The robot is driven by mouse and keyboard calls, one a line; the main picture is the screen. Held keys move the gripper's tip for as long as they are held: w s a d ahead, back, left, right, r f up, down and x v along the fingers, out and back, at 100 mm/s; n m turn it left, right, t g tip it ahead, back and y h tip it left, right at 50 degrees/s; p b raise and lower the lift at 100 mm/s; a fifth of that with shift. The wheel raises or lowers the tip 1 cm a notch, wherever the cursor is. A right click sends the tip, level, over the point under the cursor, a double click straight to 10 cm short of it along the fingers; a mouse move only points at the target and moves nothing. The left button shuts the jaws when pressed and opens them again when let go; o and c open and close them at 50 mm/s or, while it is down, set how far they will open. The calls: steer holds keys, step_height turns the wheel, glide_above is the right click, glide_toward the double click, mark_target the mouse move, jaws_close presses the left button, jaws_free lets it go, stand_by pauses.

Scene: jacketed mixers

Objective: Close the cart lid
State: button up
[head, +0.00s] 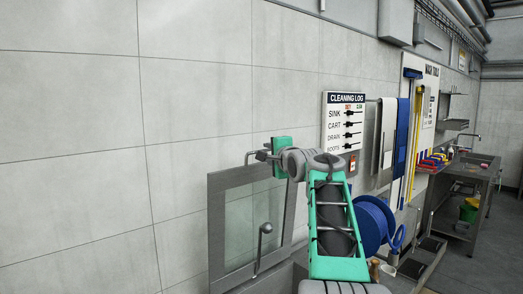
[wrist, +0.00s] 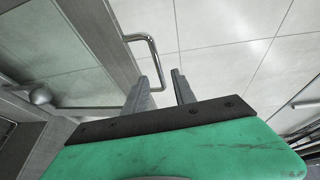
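The cart lid (head: 216,232) is a grey metal frame around a clear pane. It stands raised in front of the tiled wall in the head view, and its frame shows at the left of the wrist view (wrist: 100,40). A bent metal bar handle (wrist: 153,50) sticks out from the frame's edge; it also shows at the lid's top in the head view (head: 249,155). My gripper (wrist: 159,75) is open, its two fingers apart. The handle's near end appears between the fingers; I cannot tell whether they touch it. In the head view my green gripper (head: 263,156) is beside the handle.
A lever with a round knob (head: 265,228) stands in front of the pane. To the right are a cleaning log board (head: 344,120), a blue hose reel (head: 374,222), hanging tools and a sink bench (head: 470,172). The wall (head: 70,130) is close behind the lid.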

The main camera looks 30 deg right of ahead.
steer(key=p+x, duration=0.1)
steer(key=x, duration=0.2)
steer(key=p+x, duration=0.2)
steer(key=x, duration=0.2)
steer(key=shift+w+a+f, duration=0.1)
steer(key=shift+w+a, duration=0.05)
steer(key=shift+a, duration=0.05)
jaws_close()
stand_by(1.0)
